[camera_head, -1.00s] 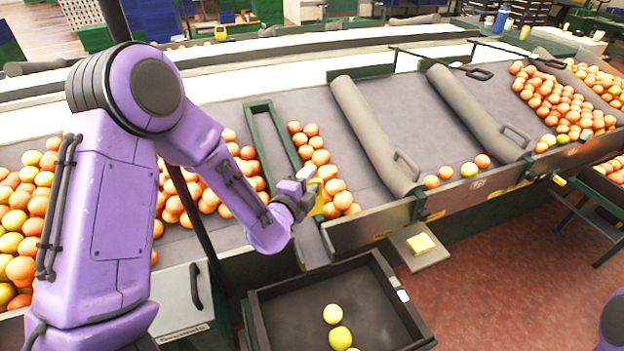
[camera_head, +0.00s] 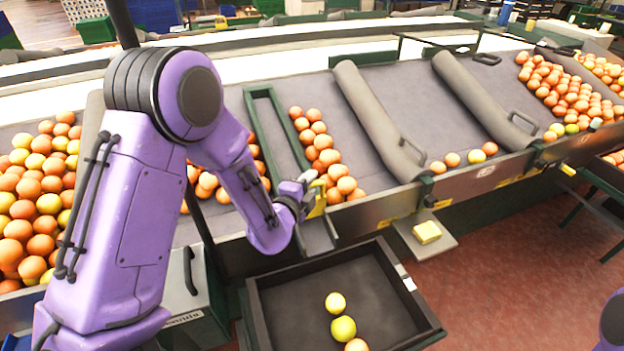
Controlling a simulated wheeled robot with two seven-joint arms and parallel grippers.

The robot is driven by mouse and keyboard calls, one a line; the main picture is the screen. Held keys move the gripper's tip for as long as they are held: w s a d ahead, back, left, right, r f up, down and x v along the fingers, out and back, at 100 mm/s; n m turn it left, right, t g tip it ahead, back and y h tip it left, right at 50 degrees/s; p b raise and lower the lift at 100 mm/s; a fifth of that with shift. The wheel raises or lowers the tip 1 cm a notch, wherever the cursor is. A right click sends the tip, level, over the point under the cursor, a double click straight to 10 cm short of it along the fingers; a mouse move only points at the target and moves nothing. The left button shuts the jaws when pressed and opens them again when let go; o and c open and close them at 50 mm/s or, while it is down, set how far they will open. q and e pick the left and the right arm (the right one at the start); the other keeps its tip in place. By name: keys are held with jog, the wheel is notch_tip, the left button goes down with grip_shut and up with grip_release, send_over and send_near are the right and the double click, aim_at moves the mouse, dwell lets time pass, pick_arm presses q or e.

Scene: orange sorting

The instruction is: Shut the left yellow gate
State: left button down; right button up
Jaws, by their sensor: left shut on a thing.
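The left yellow gate (camera_head: 319,197) is a small yellow plate at the front lip of the sloped grey chute, at the lower end of a lane of oranges (camera_head: 322,142). My left gripper (camera_head: 309,184) is at this gate and shut on it. The fingers and wrist hide part of the gate, so its exact angle is hard to tell. Oranges lie just right of the gate on the chute. My right gripper is out of view.
A dark crate (camera_head: 268,318) below the gate holds a few yellow and orange fruits. A green-framed channel (camera_head: 258,92) lies left of the lane. A small shelf with a yellow block (camera_head: 427,232) juts out at right. Grey padded dividers (camera_head: 375,118) separate the lanes.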

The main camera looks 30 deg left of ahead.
pick_arm(q)
jog(key=shift+s+d+f, duration=0.15)
jog(key=shift+f, duration=0.4)
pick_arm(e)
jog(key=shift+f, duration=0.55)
pick_arm(q)
jog(key=shift+f, duration=0.1)
jog(key=c, duration=1.1)
grip_release()
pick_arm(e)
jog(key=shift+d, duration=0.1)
